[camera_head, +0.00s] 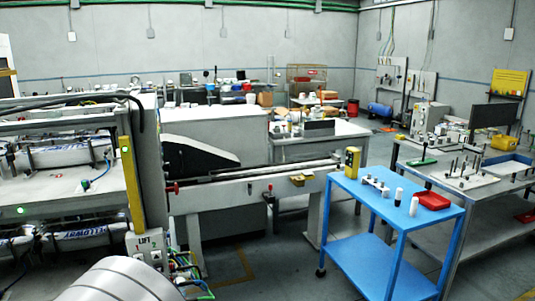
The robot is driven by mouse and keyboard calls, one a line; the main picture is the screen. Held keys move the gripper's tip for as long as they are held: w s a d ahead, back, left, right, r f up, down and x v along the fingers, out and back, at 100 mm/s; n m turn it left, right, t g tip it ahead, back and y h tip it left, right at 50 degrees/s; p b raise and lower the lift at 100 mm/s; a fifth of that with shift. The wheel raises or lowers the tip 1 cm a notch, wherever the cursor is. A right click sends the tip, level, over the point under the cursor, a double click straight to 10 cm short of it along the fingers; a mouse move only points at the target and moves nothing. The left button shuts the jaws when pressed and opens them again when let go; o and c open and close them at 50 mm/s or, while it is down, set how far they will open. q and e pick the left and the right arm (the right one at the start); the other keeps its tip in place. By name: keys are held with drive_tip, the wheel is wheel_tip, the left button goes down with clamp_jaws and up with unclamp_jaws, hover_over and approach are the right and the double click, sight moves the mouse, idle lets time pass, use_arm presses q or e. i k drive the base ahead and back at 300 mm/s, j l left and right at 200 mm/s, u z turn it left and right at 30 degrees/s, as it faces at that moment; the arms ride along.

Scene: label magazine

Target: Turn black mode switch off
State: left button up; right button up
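I cannot make out the black mode switch for certain. A pale control panel marked LIFT (145,247) stands at the lower left, with small marks or controls too small to tell apart. Coloured cables run beside it. It is fixed to the front of a large rack machine (70,165) with a yellow upright and a small lit green light (20,210). Neither of my grippers shows in the head view.
A long machine rail (260,185) stands right of the rack. A blue cart (395,205) holds a red tray (433,200) and small bottles. A grey workbench (460,175) stands at the right. A grey rounded shape fills the bottom left.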

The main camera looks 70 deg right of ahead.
sight(166, 167)
drive_tip(key=l+z, duration=0.1)
drive_tip(key=z, duration=0.8)
drive_tip(key=i+z, duration=0.1)
drive_tip(key=z, duration=0.35)
drive_tip(key=l+z, duration=0.1)
drive_tip(key=z, duration=0.35)
drive_tip(key=l+u, duration=0.5)
drive_tip(key=l, duration=0.8)
